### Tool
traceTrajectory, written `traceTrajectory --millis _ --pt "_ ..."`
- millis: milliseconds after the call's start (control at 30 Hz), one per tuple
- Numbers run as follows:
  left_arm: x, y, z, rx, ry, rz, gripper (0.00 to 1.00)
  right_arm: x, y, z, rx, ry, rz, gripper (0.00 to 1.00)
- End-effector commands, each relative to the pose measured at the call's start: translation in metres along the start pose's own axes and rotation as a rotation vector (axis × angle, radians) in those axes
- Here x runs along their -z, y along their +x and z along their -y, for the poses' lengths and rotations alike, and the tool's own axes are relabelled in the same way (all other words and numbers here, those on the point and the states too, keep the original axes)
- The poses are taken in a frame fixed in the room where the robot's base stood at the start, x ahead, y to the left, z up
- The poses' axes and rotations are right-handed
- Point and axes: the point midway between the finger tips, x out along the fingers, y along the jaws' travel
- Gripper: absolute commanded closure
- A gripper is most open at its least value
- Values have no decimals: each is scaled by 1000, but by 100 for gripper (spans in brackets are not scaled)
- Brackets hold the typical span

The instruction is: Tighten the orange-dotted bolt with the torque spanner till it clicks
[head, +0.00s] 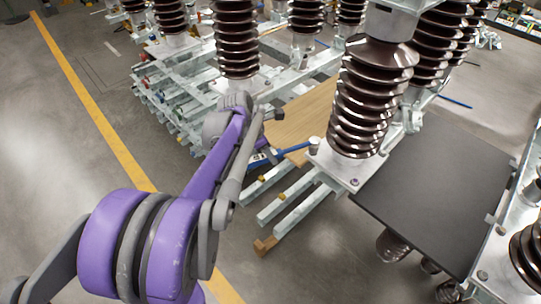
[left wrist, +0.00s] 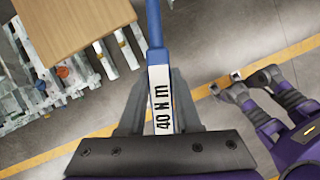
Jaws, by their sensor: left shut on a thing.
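The blue torque spanner (head: 291,151) shows in the head view beyond my left gripper (head: 266,157). Its far end reaches the corner of the insulator's base plate, by a bolt (head: 314,143); I cannot tell whether it is seated. In the left wrist view, the grey fingers of my left gripper (left wrist: 160,112) are shut on the spanner's handle (left wrist: 159,82), whose white label reads 40 N m. The spanner head lies beyond the top edge there. An orange spot (left wrist: 63,72) shows on the pale metalwork at left; I cannot tell which bolt carries the orange dot. My right gripper is not seen.
A tall brown ribbed insulator (head: 366,100) stands on its metal base plate (head: 343,171). A wooden board (head: 305,115) lies behind the spanner, and a dark flat panel (head: 440,185) is at right. Metal rails (head: 285,205) jut out below. Open floor lies at left, past the yellow line (head: 85,90).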

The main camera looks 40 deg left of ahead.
Motion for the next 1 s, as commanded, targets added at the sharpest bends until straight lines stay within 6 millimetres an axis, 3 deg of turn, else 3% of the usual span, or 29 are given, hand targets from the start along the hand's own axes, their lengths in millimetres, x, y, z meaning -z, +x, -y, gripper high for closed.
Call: traceTrajectory --millis 700,1000 --pt "-23 -53 0 0 -3 2 100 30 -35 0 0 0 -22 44" --pt "-23 -55 0 0 -3 1 100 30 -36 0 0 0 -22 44"
